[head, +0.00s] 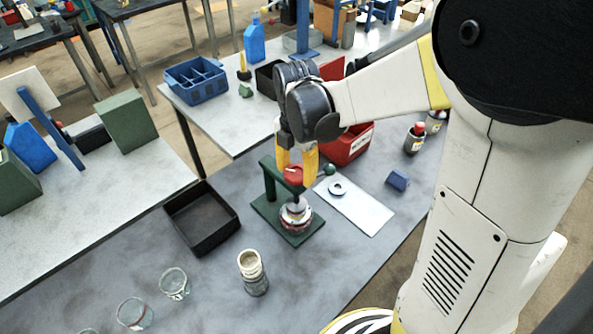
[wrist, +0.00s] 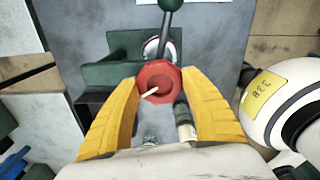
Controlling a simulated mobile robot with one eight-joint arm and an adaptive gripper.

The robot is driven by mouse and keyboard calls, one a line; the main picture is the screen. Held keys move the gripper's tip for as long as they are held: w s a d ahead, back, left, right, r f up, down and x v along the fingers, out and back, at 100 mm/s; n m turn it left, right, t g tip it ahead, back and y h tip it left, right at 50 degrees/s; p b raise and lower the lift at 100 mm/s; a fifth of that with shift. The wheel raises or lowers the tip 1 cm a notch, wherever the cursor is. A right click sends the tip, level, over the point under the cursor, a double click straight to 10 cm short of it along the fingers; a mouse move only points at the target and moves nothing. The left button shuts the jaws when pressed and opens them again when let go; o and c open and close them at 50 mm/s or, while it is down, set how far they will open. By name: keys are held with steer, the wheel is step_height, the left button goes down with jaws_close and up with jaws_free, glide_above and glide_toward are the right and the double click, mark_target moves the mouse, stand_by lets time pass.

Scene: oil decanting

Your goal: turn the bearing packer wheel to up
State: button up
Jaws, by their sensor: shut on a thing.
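The bearing packer is a green stand (head: 270,190) with a green base plate and a metal cup under its arm. Its red wheel (head: 293,175) sits on top; the wheel also shows in the wrist view (wrist: 160,80). A pale pointer on the wheel runs toward the lower left in the wrist view. My gripper (head: 297,174) reaches down from above with yellow fingers. In the wrist view, my gripper (wrist: 158,85) has one finger on each side of the wheel and is shut on it.
A black tray (head: 203,218) lies left of the packer. A ribbed jar (head: 252,272) and several glass jars (head: 174,284) stand in front. A white sheet (head: 362,212) with a ring on it and a red bin (head: 348,145) are to the right and behind.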

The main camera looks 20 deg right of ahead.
mark_target(296, 171)
steer(key=o, duration=1.2)
steer(key=shift+c, duration=0.2)
step_height(296, 171, up, 12)
